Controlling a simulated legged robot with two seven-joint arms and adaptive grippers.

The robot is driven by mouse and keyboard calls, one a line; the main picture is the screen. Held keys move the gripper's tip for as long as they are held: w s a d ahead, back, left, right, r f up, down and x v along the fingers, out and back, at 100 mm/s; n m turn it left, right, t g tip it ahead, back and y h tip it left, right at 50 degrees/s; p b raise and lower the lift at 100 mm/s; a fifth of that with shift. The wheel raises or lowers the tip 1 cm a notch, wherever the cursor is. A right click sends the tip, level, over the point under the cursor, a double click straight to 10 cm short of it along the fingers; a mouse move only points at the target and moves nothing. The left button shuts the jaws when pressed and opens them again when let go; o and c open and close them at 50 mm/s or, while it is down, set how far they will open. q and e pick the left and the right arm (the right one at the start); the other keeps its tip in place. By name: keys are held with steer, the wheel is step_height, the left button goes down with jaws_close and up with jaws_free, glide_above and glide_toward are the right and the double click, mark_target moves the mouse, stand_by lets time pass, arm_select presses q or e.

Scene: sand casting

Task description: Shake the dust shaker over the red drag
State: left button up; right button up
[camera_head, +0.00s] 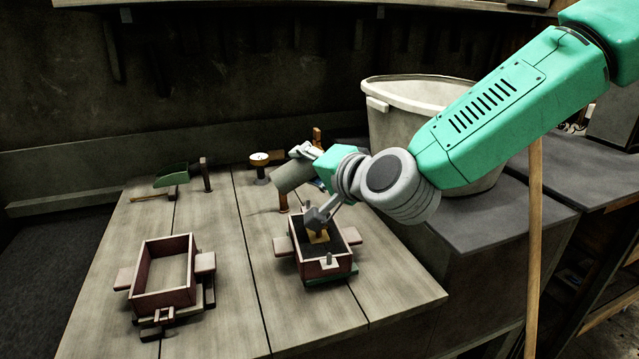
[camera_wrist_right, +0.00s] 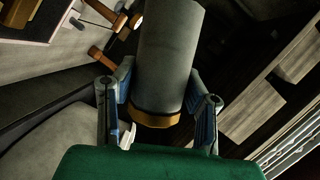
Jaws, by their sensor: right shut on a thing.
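My right gripper (camera_head: 312,163) is shut on the dust shaker (camera_head: 292,176), a plain grey cylinder held tilted above the table. The right wrist view shows the shaker (camera_wrist_right: 168,55) with a brass-coloured band at its near end, between the two fingers of the gripper (camera_wrist_right: 160,98). In the head view the shaker is above and just behind the far left part of a dark red frame (camera_head: 326,267), which seems to be the drag. This frame holds black sand and a small yellowish piece (camera_head: 318,237). My left gripper is not in view.
An empty red frame (camera_head: 165,299) stands at the table's front left. A green scoop (camera_head: 171,176), a hammer (camera_head: 155,195) and a round gauge-like thing (camera_head: 260,159) are at the back. A large white bucket (camera_head: 400,110) stands behind my right arm. Bare planks (camera_head: 235,270) separate the frames.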

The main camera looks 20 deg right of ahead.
steer(key=n+h+p, duration=0.2)
steer(key=n+p, duration=0.1)
steer(key=p, duration=0.3)
steer(key=r+n+g+h+p, duration=0.1)
steer(key=n+h+p, duration=0.1)
steer(key=n+p, duration=0.2)
steer(key=shift+a+r+n+h+p, duration=0.15)
steer(key=shift+n+h+p, duration=0.2)
steer(key=shift+p, duration=0.55)
steer(key=shift+n+h+p, duration=0.45)
steer(key=shift+h, duration=0.1)
steer(key=shift+f, duration=0.2)
steer(key=shift+o, duration=0.2)
steer(key=shift+f, duration=0.1)
